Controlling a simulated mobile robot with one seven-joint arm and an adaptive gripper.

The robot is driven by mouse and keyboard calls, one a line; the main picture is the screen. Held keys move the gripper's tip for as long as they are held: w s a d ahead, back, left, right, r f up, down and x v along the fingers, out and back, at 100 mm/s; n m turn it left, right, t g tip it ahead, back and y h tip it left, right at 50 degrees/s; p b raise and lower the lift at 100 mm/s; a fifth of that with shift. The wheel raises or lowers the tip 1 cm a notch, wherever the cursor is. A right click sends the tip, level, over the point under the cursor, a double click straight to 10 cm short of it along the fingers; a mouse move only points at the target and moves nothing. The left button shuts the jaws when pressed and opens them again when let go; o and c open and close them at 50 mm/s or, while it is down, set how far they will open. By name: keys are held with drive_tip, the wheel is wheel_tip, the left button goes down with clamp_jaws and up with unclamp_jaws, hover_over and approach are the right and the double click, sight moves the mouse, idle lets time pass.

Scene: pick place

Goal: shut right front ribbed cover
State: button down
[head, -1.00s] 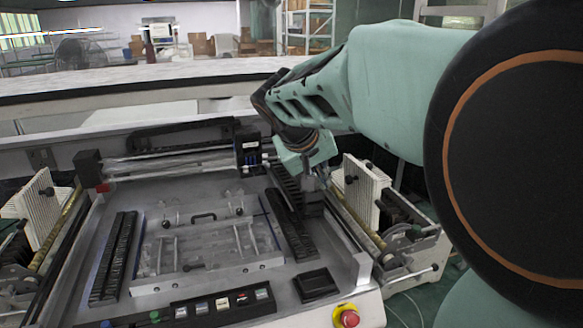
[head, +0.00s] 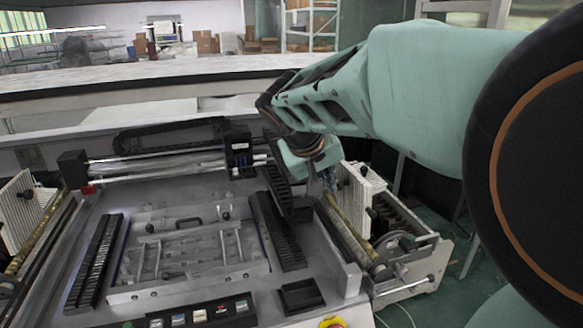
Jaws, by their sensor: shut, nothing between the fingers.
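The right front ribbed cover (head: 354,199) is a white ribbed panel with black knobs on the right side of the machine. It stands up, tilted, and the dark bay (head: 402,218) with rollers to its right is uncovered. My gripper (head: 328,183) is at the left side of this cover, pointing down, near its upper left edge. Its fingers are small and partly lost against the machine, and I cannot tell whether they touch the cover. My gripper is shut and holds nothing.
A similar ribbed cover (head: 22,212) stands up at the far left. A gold roller (head: 345,230) runs beside the right cover.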

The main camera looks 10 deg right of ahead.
drive_tip(key=shift+d+r, duration=0.1)
drive_tip(key=shift+r, duration=0.05)
idle(0.3)
drive_tip(key=shift+d+r+p, duration=0.15)
drive_tip(key=shift+d+p, duration=0.2)
drive_tip(key=shift+p, duration=0.35)
drive_tip(key=shift+y, duration=0.3)
drive_tip(key=p, duration=0.1)
drive_tip(key=d+r+y+p, duration=0.1)
drive_tip(key=d+p, duration=0.1)
drive_tip(key=shift+w+d+r+m, duration=0.15)
drive_tip(key=shift+w+m, duration=0.1)
drive_tip(key=shift+m, duration=0.15)
drive_tip(key=m+g+y+p, duration=0.25)
drive_tip(key=y+p, duration=0.25)
drive_tip(key=y, duration=0.8)
approach(343, 174)
drive_tip(key=w+d+f, duration=0.2)
drive_tip(key=d+f, duration=0.5)
drive_tip(key=f, duration=0.2)
drive_tip(key=shift+d+f+m, duration=0.25)
drive_tip(key=shift+d+f, duration=0.2)
drive_tip(key=shift+d, duration=0.15)
